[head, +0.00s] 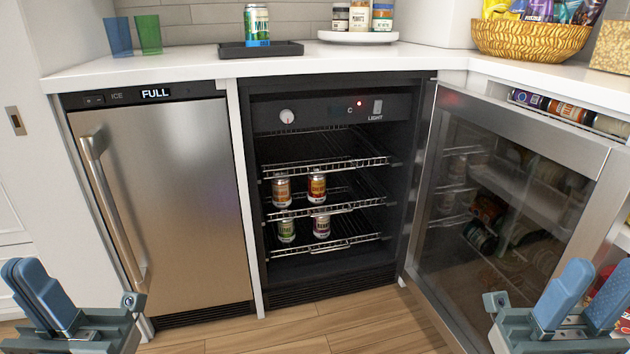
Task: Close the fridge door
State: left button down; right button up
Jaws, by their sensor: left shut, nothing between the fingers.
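The fridge (318,195) under the counter stands open, with wire shelves and several cans inside. Its glass door (515,190) with a steel frame is swung wide out to the right, hinged at the fridge's right side. My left gripper (24,268) is shut and empty at the bottom left, in front of the ice maker and apart from the fridge. My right gripper (598,270) is open and empty at the bottom right, in front of the door's lower part in the picture. I cannot tell whether it touches the door.
A closed steel ice maker (165,190) with a bar handle is left of the fridge. On the white counter (190,68) are two cups (148,34), a black tray (285,50) with a can, a round jar stand (357,37) and a snack basket (530,40). The wooden floor (300,330) ahead is clear.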

aim_at(503, 196)
jog(key=l+u, duration=0.25)
jog(key=l, duration=0.6)
jog(key=l+u, duration=0.25)
jog(key=l, duration=0.6)
jog(key=k, duration=0.3)
jog(key=k+j, duration=0.1)
jog(key=k+j+z, duration=0.15)
jog(key=j, duration=0.2)
jog(key=i, duration=0.05)
